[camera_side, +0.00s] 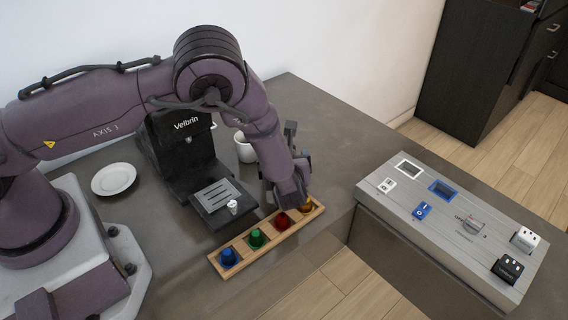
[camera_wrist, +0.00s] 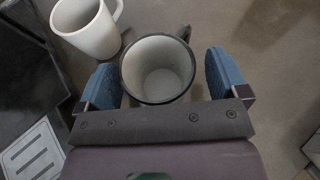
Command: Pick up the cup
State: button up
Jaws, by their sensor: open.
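A grey cup with a dark rim (camera_wrist: 158,72) shows in the wrist view, upright, its pale inside looking empty and its handle pointing away to the upper right. My gripper (camera_wrist: 164,80) is open, with one blue finger pad on each side of this cup. Whether the pads touch it I cannot tell. A white cup (camera_wrist: 92,30) stands beside it at the upper left; in the side view the white cup (camera_side: 245,147) is behind my arm. In the side view my gripper (camera_side: 288,167) is low over the counter, and I cannot make out the grey cup there.
A wooden holder (camera_side: 243,265) with several coloured capsules lies in front. A white saucer (camera_side: 114,179) is at the left. A switch panel (camera_side: 455,225) is at the right.

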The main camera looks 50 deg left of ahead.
jog(key=c, duration=1)
jog(key=shift+c, duration=0.2)
